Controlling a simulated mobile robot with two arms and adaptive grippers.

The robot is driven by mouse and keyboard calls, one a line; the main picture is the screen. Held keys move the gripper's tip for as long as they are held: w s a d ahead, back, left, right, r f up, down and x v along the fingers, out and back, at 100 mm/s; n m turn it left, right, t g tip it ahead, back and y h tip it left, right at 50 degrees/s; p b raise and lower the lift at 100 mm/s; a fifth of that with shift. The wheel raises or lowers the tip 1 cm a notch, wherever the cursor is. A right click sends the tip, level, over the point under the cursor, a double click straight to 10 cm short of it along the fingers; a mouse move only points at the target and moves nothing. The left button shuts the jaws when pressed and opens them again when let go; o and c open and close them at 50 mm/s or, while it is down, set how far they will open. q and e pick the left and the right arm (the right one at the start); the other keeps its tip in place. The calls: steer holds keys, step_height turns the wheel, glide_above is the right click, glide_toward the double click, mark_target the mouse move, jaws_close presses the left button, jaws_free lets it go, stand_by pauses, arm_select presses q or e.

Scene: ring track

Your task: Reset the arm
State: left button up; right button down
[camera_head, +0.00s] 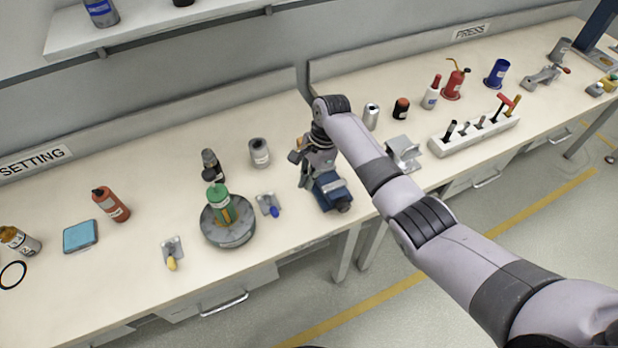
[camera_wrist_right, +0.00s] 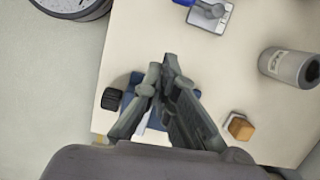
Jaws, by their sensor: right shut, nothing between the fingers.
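My right arm (camera_head: 385,180) comes in from the lower right and reaches over the bench. My right gripper (camera_head: 318,162) points down above a blue device (camera_head: 330,193) at the bench's front part. In the right wrist view the gripper (camera_wrist_right: 167,75) has its fingers together, with nothing between them. The blue device (camera_wrist_right: 130,93) shows partly behind the fingers; whether they touch it I cannot tell. My left gripper does not show.
A round grey turntable (camera_head: 229,236) with a green-topped item stands left of the gripper. A grey can (camera_head: 260,153) and a dark bottle (camera_head: 212,165) stand behind. Right are a white tool rack (camera_head: 474,136) and a red oil can (camera_head: 454,81). A shelf (camera_head: 150,25) hangs above.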

steer(key=shift+w+d+r, duration=0.1)
steer(key=shift+w+r, duration=0.1)
steer(key=shift+s, duration=0.1)
stand_by(0.4)
